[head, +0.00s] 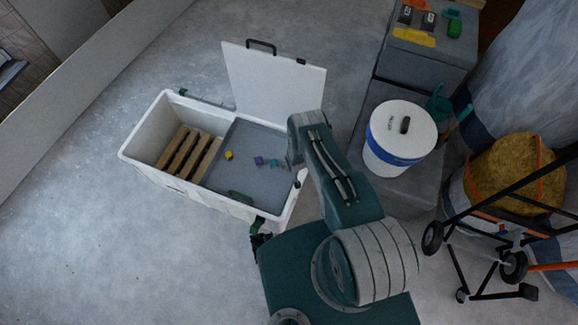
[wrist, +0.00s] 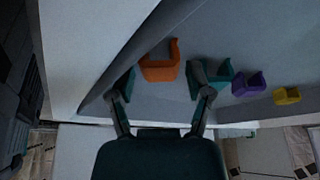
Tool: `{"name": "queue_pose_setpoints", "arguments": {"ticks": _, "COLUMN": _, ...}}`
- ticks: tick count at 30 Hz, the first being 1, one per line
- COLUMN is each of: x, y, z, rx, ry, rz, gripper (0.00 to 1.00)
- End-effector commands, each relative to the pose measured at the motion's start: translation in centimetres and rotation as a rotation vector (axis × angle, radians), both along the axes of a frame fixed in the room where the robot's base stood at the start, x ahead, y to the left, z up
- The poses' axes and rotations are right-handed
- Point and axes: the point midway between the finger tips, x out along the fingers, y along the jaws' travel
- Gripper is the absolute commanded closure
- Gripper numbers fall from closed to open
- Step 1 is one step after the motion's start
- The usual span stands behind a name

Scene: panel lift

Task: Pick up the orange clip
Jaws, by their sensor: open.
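The orange clip (wrist: 160,68) lies on the grey panel (wrist: 225,105) in the wrist view, close to a white wall. It looks like an open bracket with one raised arm. My gripper (wrist: 162,92) is open and empty, with one finger on each side of the clip's lower edge in the picture. I cannot tell how far the fingers are above the panel. In the head view the clip does not show; my arm covers that end of the white chest (head: 215,197).
A teal clip (wrist: 217,74) sits right beside the right finger. A purple clip (wrist: 248,86) and a yellow clip (wrist: 286,96) lie further right. The chest's lid (head: 272,80) stands open. Wooden slats (head: 187,152) fill its left part. A white bucket (head: 398,145) stands right of my arm.

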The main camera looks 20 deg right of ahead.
Motion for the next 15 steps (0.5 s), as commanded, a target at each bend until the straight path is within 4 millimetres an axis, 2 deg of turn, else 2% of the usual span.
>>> {"name": "queue_pose_setpoints", "arguments": {"ticks": 4, "x": 0.31, "y": 0.03, "z": -0.89, "rx": 0.000, "ry": 0.000, "rz": -0.001, "gripper": 0.34}}
{"name": "queue_pose_setpoints", "arguments": {"ticks": 12, "x": 0.40, "y": 0.03, "z": -1.00, "rx": 0.000, "ry": 0.000, "rz": 0.000, "gripper": 0.34}}
{"name": "queue_pose_setpoints", "arguments": {"ticks": 13, "x": 0.40, "y": 0.03, "z": -1.00, "rx": 0.000, "ry": 0.000, "rz": 0.000, "gripper": 0.43}}
{"name": "queue_pose_setpoints", "arguments": {"ticks": 14, "x": 0.40, "y": 0.03, "z": -1.00, "rx": 0.000, "ry": 0.000, "rz": 0.000, "gripper": 0.57}}
{"name": "queue_pose_setpoints", "arguments": {"ticks": 15, "x": 0.40, "y": 0.03, "z": -1.00, "rx": 0.000, "ry": 0.000, "rz": 0.000, "gripper": 0.74}}
